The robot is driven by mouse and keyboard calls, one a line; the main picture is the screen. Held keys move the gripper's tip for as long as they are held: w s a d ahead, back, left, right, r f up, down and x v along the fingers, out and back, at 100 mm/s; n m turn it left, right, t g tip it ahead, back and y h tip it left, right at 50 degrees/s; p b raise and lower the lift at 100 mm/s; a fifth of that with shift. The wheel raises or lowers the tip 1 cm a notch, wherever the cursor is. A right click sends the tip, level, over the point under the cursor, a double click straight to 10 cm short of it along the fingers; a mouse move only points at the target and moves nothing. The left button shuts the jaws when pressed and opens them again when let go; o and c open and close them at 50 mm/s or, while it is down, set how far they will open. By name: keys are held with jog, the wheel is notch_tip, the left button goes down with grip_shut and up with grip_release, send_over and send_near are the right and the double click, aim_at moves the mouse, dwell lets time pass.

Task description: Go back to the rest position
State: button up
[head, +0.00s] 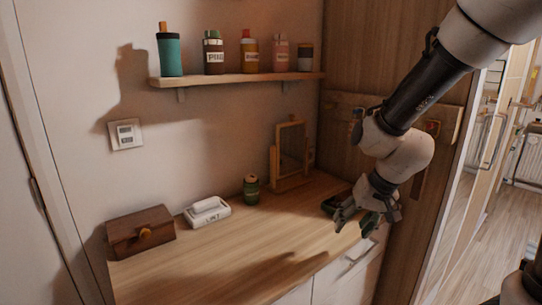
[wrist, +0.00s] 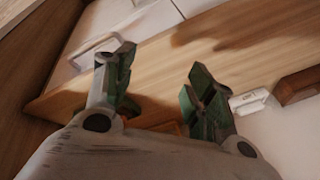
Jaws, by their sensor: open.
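My gripper (head: 358,220) hangs at the right end of the wooden counter, at the lower end of my arm, in the head view. In the wrist view its two green-padded fingers (wrist: 165,95) stand wide apart. Nothing is held between them. A dark object (head: 331,205) on the counter shows just left of the gripper in the head view; the fingers partly overlap it and I cannot tell what it is.
The counter (head: 225,255) holds a brown box (head: 141,233), a white device (head: 207,211), a green jar (head: 251,188) and a wooden-framed mirror (head: 291,150). Several bottles stand on the wall shelf (head: 240,78). Drawers (head: 350,270) are below. The counter's front middle is clear.

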jog(key=s+d+r+t+h, duration=0.1)
jog(key=s+d+r+h, duration=0.2)
jog(key=s+d+r, duration=1.1)
jog(key=s+d, duration=0.1)
jog(key=s, duration=0.1)
jog(key=shift+s+d+r+n, duration=0.15)
jog(key=shift+s+d+n, duration=0.15)
jog(key=shift+s, duration=0.1)
dwell(1.9)
